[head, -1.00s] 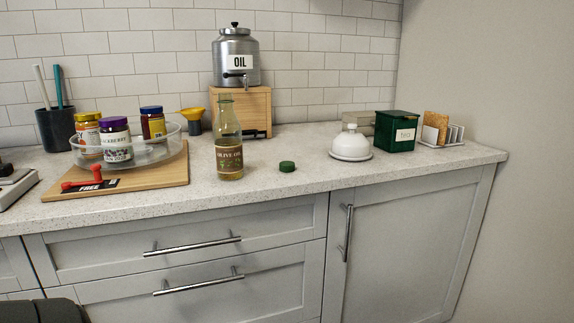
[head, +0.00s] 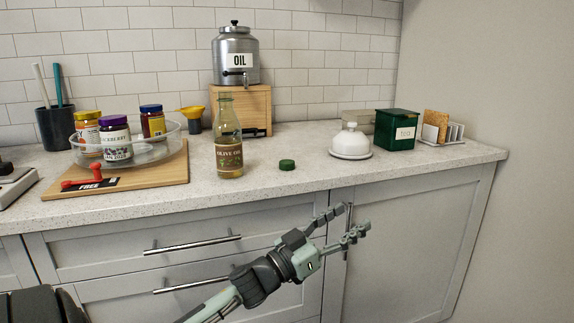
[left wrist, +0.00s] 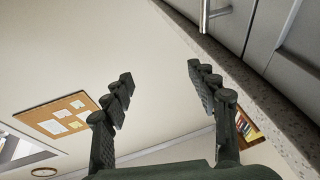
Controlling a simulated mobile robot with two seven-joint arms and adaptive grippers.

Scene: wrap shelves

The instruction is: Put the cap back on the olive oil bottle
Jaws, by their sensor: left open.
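The olive oil bottle (head: 228,140) stands upright and uncapped on the counter, left of centre in the head view. Its label reads olive oil and some oil shows inside. A small green cap (head: 287,165) lies on the counter to the right of the bottle, apart from it. My left gripper (head: 345,223) is in front of the cabinets, below the counter edge and right of the cap. It is open and empty; in the left wrist view its fingers (left wrist: 158,95) are spread with nothing between them. My right gripper is not in view.
A board (head: 165,178) with a turntable of jars is at left. A white domed dish (head: 351,144), green tin (head: 396,130) and toast rack (head: 452,135) stand at right. The counter around the cap is clear.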

